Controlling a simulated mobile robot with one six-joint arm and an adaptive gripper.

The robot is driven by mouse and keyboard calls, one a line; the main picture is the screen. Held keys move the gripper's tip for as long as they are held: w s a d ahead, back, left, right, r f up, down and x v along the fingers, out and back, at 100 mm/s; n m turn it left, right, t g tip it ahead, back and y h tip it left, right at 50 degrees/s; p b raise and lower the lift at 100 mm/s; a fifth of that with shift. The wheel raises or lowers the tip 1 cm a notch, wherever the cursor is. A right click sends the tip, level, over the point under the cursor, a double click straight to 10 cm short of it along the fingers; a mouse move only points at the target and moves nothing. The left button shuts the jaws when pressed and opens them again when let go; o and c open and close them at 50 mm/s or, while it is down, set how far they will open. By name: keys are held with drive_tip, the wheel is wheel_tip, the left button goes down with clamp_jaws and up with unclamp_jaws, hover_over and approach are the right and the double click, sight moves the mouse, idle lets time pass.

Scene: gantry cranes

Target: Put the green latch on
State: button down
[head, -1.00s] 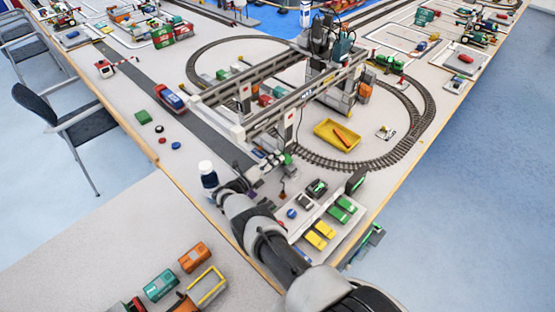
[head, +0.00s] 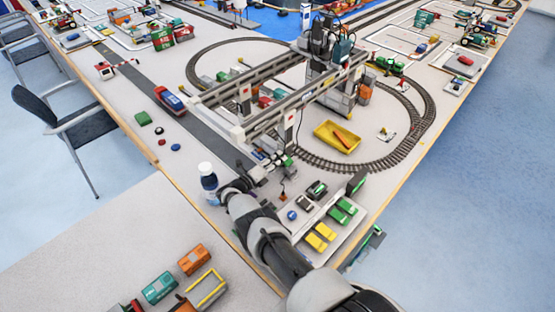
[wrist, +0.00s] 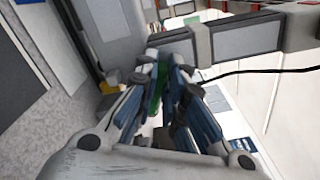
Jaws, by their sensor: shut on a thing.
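A green piece (wrist: 155,92), seemingly the green latch, is between the fingers of my gripper (wrist: 166,62) in the wrist view. The fingers are shut on it and hide much of it. In the head view my gripper (head: 282,163) is beside the near leg of the gantry crane (head: 290,120), with a small green spot (head: 288,162) at its tip. The wrist view shows the fingertips close to a grey beam (wrist: 258,40). I cannot tell whether the latch touches the crane.
A white bottle with a dark band (head: 208,178) stands left of my wrist. A tray with green and yellow cars (head: 312,252) lies to the right of my arm. A yellow bin (head: 322,130) sits inside the rail loop (head: 421,100). A black cable (wrist: 255,72) crosses near the fingertips.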

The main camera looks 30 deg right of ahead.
drive_tip(key=shift+w+f+n+b, duration=0.15)
drive_tip(key=shift+f+n+b, duration=0.2)
drive_tip(key=shift+n+b, duration=0.5)
drive_tip(key=c, duration=1.7)
unclamp_jaws()
drive_tip(key=shift+a+r, duration=0.1)
drive_tip(key=shift+a, duration=0.05)
drive_tip(key=v, duration=0.7)
drive_tip(key=shift+a, duration=0.15)
